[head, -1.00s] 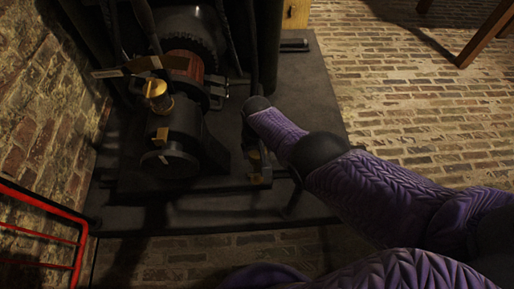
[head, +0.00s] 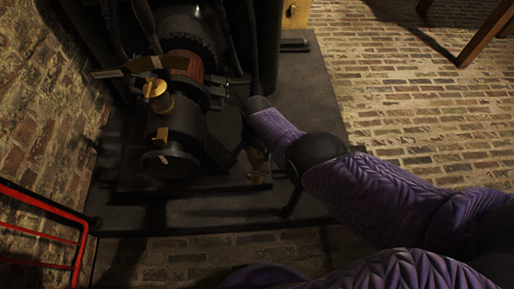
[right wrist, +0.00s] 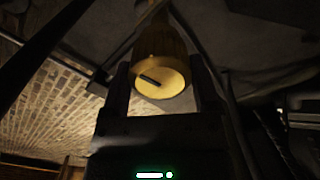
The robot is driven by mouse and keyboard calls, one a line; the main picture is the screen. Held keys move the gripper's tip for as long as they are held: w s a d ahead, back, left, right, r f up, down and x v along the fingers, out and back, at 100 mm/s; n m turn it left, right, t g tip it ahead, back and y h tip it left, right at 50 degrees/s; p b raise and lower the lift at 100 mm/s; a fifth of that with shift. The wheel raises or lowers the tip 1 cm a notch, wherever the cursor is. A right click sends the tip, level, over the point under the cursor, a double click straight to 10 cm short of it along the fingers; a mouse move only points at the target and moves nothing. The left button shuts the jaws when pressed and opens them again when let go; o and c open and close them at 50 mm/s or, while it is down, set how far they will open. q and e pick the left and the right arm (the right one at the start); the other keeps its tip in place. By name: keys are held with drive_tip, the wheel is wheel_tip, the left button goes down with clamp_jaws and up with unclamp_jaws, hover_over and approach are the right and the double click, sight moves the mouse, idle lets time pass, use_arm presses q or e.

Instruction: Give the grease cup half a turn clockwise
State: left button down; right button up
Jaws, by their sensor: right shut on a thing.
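The grease cup (right wrist: 162,80) is a brass cylinder with a paler round end face and a short dark mark on it, in the right wrist view. It also shows small and partly shaded in the head view (head: 258,158), low on the machine's right side. My right gripper (right wrist: 158,70) has a dark finger on either side of the cup and is shut on it. In the head view my right gripper (head: 254,150) reaches the cup from above and is hard to make out against the dark machine. My left gripper is not in view.
A second brass cup (head: 155,89) stands on the dark bearing housing beside the reddish winding (head: 186,67). The machine sits on a dark base plate (head: 310,100). A red rail (head: 45,205) is at the left. Brick floor (head: 410,125) is open at the right.

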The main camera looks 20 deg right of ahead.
drive_tip(key=shift+m, duration=0.6)
drive_tip(key=shift+m, duration=0.3)
drive_tip(key=o, duration=1.1)
wheel_tip(320, 180, up, 10)
drive_tip(key=p, duration=0.7)
drive_tip(key=shift+r+p, duration=0.15)
drive_tip(key=shift+p, duration=0.25)
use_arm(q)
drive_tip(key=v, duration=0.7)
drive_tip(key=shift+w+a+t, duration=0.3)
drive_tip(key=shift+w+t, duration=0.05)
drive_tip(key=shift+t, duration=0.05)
use_arm(e)
drive_tip(key=shift+f, duration=0.25)
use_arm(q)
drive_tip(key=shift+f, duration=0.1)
